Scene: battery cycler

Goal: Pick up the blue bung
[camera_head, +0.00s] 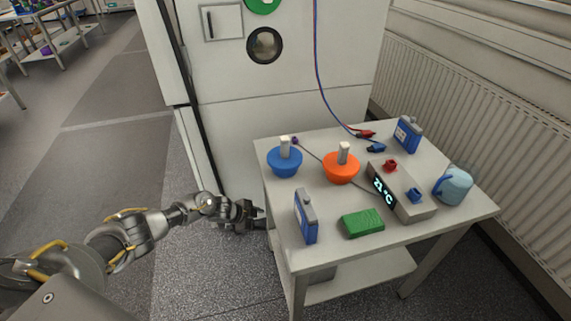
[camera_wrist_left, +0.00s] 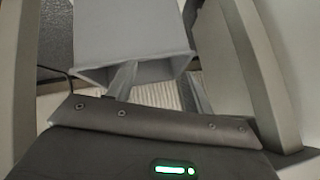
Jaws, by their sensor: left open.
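The blue bung (camera_head: 284,161) stands upright at the far left corner of the white table, with a pale stem on top. An orange bung (camera_head: 341,168) of like shape stands to its right. My left gripper (camera_head: 262,217) is open and empty beside the table's left edge, nearer than the blue bung and apart from it. In the left wrist view, the gripper's fingers (camera_wrist_left: 160,90) show, with grey table parts beyond; the blue bung is not in that view. My right gripper is not in view.
The table (camera_head: 380,246) also holds a blue battery-like pack (camera_head: 306,216), a green block (camera_head: 362,223), a temperature display box (camera_head: 401,191), another blue pack (camera_head: 406,134) and a light blue jug (camera_head: 453,185). A white cabinet (camera_head: 290,90) stands behind; a radiator (camera_head: 480,110) lies right.

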